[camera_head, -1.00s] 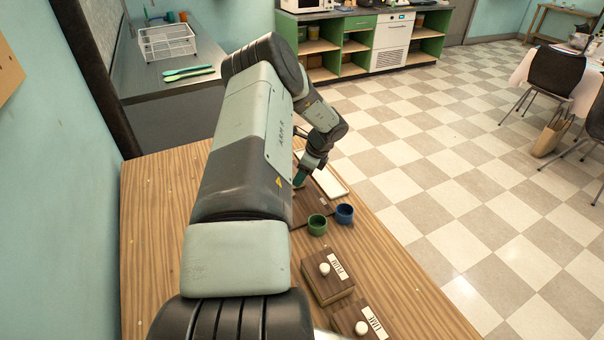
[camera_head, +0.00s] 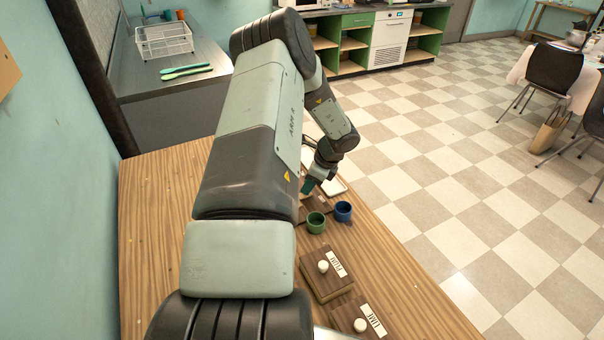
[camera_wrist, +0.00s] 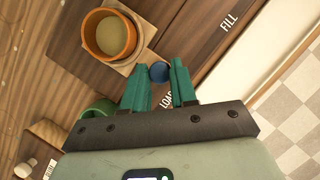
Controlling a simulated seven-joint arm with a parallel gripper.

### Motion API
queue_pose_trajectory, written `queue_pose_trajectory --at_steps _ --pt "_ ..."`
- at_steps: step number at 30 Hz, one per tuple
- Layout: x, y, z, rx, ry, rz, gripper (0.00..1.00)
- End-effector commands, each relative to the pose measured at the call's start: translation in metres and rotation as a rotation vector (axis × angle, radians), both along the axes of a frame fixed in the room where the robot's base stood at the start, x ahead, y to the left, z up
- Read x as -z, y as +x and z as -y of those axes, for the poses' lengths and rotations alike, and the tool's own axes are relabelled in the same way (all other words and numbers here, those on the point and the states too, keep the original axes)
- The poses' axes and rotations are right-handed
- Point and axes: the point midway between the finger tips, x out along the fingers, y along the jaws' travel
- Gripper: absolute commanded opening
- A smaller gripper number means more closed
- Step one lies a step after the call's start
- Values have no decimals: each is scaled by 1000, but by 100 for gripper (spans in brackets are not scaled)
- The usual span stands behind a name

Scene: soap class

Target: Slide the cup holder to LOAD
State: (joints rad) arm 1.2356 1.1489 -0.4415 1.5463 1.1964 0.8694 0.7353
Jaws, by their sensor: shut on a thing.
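The cup holder (camera_wrist: 127,64) is a light wooden square on a dark wooden board, bearing an orange cup (camera_wrist: 110,36) with tan contents. A blue knob (camera_wrist: 158,71) sits at the holder's edge. In the wrist view my gripper (camera_wrist: 160,76) has its teal fingers shut on this knob. The LOAD label (camera_wrist: 167,101) lies right by the fingers and is partly covered by one. The FILL label (camera_wrist: 230,22) is farther off at the upper right. In the head view my gripper (camera_head: 307,189) is low over the board, and my arm hides the holder and orange cup.
A green cup (camera_head: 316,223) and a blue cup (camera_head: 343,211) stand close to my gripper. Wooden boxes labelled PLUM (camera_head: 325,276) and LIME (camera_head: 350,318), with white knobs, are nearer. The table's left side is clear.

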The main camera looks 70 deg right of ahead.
Motion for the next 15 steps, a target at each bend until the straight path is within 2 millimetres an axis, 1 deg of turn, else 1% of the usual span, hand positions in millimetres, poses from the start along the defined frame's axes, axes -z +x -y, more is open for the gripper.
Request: queue_pose_trajectory --at_steps 1,4,8,15 --pt "-1 -12 -7 9 -1 -4 0" --pt "0 -23 -19 7 -2 -5 0" --pt "0 -28 -26 3 -3 -6 0" --pt "0 -31 -28 1 2 -9 0"
